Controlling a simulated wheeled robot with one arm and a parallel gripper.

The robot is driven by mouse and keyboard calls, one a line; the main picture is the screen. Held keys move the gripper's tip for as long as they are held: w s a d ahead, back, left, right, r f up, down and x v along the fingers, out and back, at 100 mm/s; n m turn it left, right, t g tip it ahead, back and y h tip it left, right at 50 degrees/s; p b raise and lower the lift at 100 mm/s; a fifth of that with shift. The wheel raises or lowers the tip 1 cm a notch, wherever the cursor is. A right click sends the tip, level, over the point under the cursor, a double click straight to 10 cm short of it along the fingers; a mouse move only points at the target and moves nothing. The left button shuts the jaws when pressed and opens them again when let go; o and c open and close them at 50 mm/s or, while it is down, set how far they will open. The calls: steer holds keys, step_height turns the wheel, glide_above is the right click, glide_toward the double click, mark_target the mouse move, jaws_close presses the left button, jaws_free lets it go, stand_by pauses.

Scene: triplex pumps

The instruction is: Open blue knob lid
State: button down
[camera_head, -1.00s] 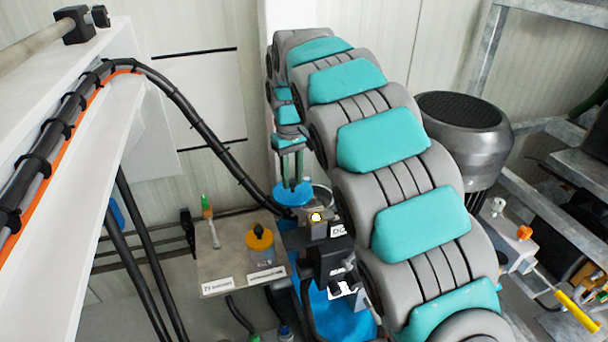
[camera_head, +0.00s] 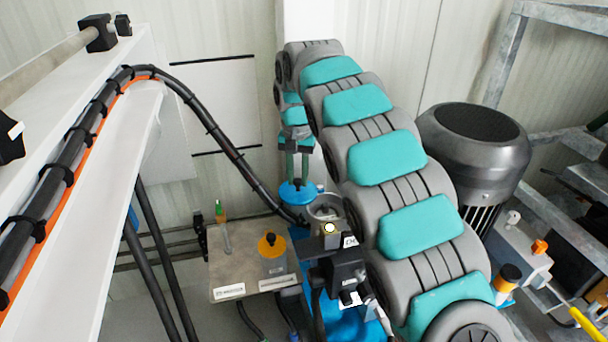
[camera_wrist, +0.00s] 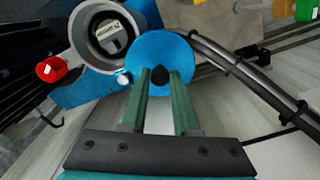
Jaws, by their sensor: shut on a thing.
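The blue lid (camera_head: 291,195) is a round disc with a black knob (camera_wrist: 160,77) on top. My gripper (camera_wrist: 161,75) has its green fingers on both sides of the knob and is shut on it. In the wrist view the lid (camera_wrist: 165,48) is beside a grey round opening (camera_wrist: 80,40), overlapping its rim in the picture. The inside of the opening shows. In the head view my gripper (camera_head: 299,176) points down onto the lid, left of and behind the grey opening (camera_head: 322,207). The lid's height above the opening is hard to tell.
A metal plate (camera_head: 235,265) with an orange knob (camera_head: 271,245) lies to the left. A dark motor (camera_head: 475,145) stands at the right. A black hose (camera_head: 225,145) runs close by the lid. A red cap (camera_wrist: 51,69) is left in the wrist view.

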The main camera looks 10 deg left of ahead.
mark_target(297, 179)
steer(key=shift+w, duration=0.1)
stand_by(0.4)
steer(key=c, duration=0.7)
jaws_free()
steer(key=shift+o, duration=0.2)
steer(key=shift+r, duration=0.15)
step_height(297, 179, up, 6)
steer(key=shift+a+r, duration=0.1)
steer(key=shift+r, duration=0.65)
